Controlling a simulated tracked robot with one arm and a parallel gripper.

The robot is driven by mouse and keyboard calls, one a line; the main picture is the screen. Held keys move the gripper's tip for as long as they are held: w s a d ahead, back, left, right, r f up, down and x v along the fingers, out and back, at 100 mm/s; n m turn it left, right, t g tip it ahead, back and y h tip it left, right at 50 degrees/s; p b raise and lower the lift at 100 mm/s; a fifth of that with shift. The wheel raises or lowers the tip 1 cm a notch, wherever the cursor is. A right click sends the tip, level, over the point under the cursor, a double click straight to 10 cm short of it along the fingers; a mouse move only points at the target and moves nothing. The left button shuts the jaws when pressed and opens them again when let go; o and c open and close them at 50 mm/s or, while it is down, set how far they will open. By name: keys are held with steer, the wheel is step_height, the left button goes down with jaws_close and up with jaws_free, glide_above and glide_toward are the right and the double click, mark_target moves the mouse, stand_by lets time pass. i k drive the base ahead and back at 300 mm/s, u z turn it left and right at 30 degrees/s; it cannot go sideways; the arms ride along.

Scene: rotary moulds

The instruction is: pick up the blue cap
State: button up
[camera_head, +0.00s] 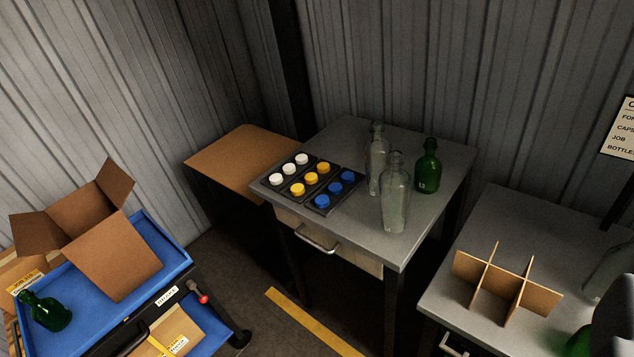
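Three blue caps, a near one (322,201), a middle one (335,188) and a far one (348,176), sit in a row in the right-hand strip of a black tray (331,207). The tray lies near the left edge of a grey table (345,226). In the strips to their left are three yellow caps (310,179) and three white caps (289,169). No gripper fingers show, and nothing touches the blue caps.
Clear bottles (395,203) and a green bottle (428,169) stand right of the caps. A cardboard divider (492,292) is on the right-hand table (540,235). A blue cart (165,245) holds an open box (115,262) and a green bottle (48,312). Dark floor lies between.

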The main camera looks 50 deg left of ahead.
mark_target(322, 201)
steer(key=u, duration=0.45)
steer(key=i, duration=1)
steer(key=u, duration=0.95)
steer(key=i, duration=0.4)
steer(key=u, duration=0.2)
steer(key=k, duration=0.8)
steer(key=u, duration=0.2)
steer(key=i, duration=0.8)
steer(key=z, duration=0.1)
